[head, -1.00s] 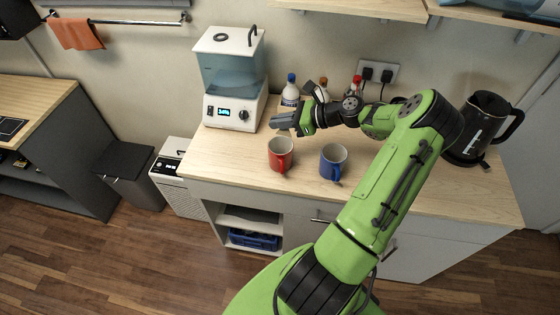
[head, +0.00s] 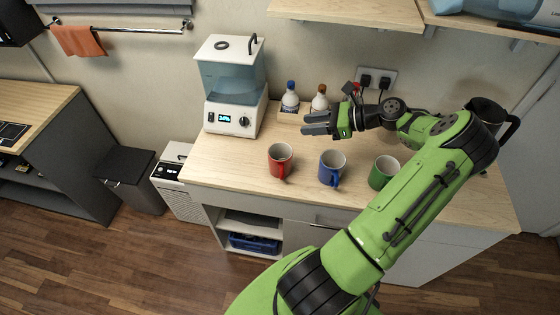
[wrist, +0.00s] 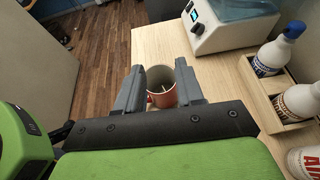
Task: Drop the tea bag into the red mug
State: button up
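The red mug (head: 279,161) stands upright on the wooden counter (head: 235,166), left of the blue mug (head: 332,167). My gripper (head: 317,123) is behind and to the right of the red mug, raised and apart from it. Its two fingers are spread with nothing between them. In the wrist view the red mug (wrist: 163,99) shows beyond the open fingers (wrist: 160,90). A small pale and greenish thing shows inside that mug; it may be the tea bag, but it is too small to be sure. No tea bag shows elsewhere.
A green mug (head: 382,172) stands right of the blue mug, partly behind my arm. A wooden holder with bottles (head: 290,101) is at the back. A water dispenser (head: 232,88) stands at the left, and a black kettle (head: 487,111) is partly hidden at the right.

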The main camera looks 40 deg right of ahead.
jog(key=p+v, duration=0.1)
jog(key=v, duration=0.4)
jog(key=shift+s+d+r, duration=0.1)
jog(key=shift+s+d, duration=0.05)
jog(key=shift+s, duration=0.1)
jog(key=w+a+r+n+g+h, duration=0.1)
jog(key=w+a+r+n+g, duration=0.15)
jog(key=a+n, duration=0.35)
jog(key=w+a+r+n+g+h, duration=0.1)
jog(key=w+a+n+g, duration=0.15)
jog(key=a, duration=0.65)
jog(key=w+a+r+n+g+h, duration=0.1)
jog(key=w+a+r+n+g, duration=0.1)
jog(key=a+n+g, duration=0.4)
jog(key=s+a+r+n+t+h, duration=0.2)
jog(key=s+a+r+n, duration=0.1)
jog(key=s+a+n, duration=0.3)
jog(key=s+a+r+n+t+h, duration=0.2)
jog(key=s+a+r+n+t, duration=0.1)
jog(key=s+a+n, duration=0.3)
jog(key=s+n, duration=0.2)
jog(key=s, duration=0.2)
jog(key=shift+s+a+r+t+h, duration=0.25)
jog(key=shift+s+a+t+h, duration=0.05)
jog(key=shift+a, duration=0.05)
